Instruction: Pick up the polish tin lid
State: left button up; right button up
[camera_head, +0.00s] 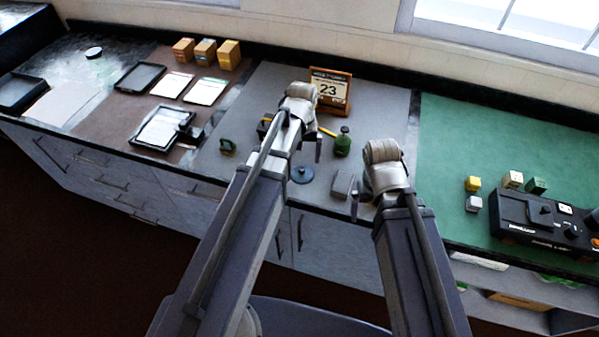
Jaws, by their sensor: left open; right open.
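A round dark blue-grey disc with a small raised centre, which looks like the polish tin lid (302,174), lies flat on the grey section of the counter. My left gripper (294,135) is open, above and beyond the disc in the picture, with its arm passing just left of the disc. My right gripper (375,200) is open, to the right of the disc and apart from it. My arms partly hide both grippers' fingers. Neither gripper visibly holds anything.
A green bottle (343,143), a small green item (227,147) and a grey block (343,184) are near the disc. A calendar (331,88) stands behind. A black device (541,221) and small cubes (473,184) sit on the green mat (455,135), which has free room.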

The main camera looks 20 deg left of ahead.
aim_at(302, 170)
pick_arm(q)
notch_tip(302, 170, down, 2)
jog(key=shift+w+a+f+b, duration=0.1)
jog(key=shift+f+b, duration=0.15)
jog(key=shift+b, duration=0.75)
jog(key=f+b, duration=0.5)
jog(key=shift+w+f, duration=0.1)
jog(key=shift+w, duration=0.2)
jog(key=shift+s, duration=0.1)
jog(key=c, duration=1.5)
